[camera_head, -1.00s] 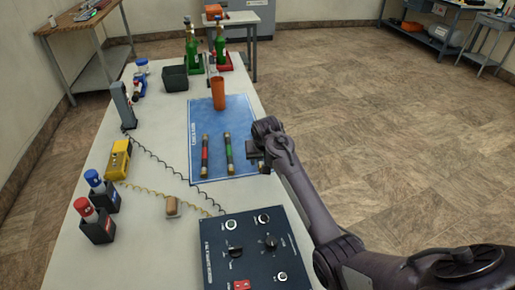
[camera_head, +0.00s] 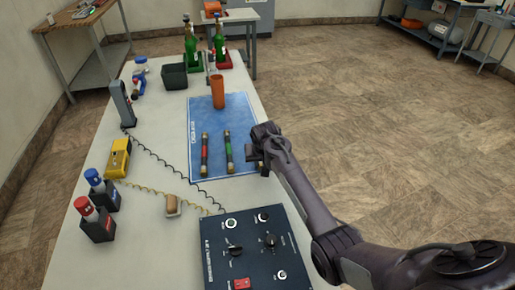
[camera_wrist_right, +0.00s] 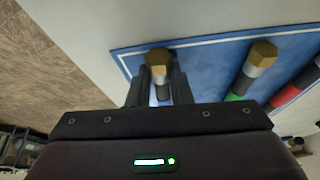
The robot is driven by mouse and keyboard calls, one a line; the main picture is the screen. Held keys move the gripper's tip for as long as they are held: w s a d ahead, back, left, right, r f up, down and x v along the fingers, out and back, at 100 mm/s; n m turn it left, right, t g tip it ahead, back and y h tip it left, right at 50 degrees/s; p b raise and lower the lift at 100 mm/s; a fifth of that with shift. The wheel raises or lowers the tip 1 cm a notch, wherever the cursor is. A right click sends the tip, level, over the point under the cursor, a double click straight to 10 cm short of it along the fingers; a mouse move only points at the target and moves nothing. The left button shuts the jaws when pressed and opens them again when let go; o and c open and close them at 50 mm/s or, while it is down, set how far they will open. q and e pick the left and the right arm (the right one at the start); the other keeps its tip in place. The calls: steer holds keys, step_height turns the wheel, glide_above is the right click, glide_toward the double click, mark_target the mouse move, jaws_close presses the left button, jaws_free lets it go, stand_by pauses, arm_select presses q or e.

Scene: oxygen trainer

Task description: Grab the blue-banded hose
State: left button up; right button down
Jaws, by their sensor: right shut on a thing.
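The blue-banded hose (camera_wrist_right: 159,72) shows in the right wrist view with its brass hex end and grey collar. A sliver of its blue band shows between the two dark fingers. My right gripper (camera_wrist_right: 159,90) is shut on this hose over the blue mat (camera_head: 238,108). In the head view my right gripper (camera_head: 261,164) is at the mat's right edge and mostly hides the hose. The green-banded hose (camera_head: 228,152) and the red-banded hose (camera_head: 204,152) lie side by side to its left. My left gripper is not in view.
An orange cup (camera_head: 218,92) stands at the back of the mat. A dark control panel box (camera_head: 255,250) sits in front of the mat. Green bottles (camera_head: 190,45) and a black bin (camera_head: 174,77) are farther back. The floor right of the table is clear.

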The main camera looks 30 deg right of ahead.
step_height(320, 180, up, 10)
steer(key=b, duration=0.1)
stand_by(0.4)
stand_by(0.9)
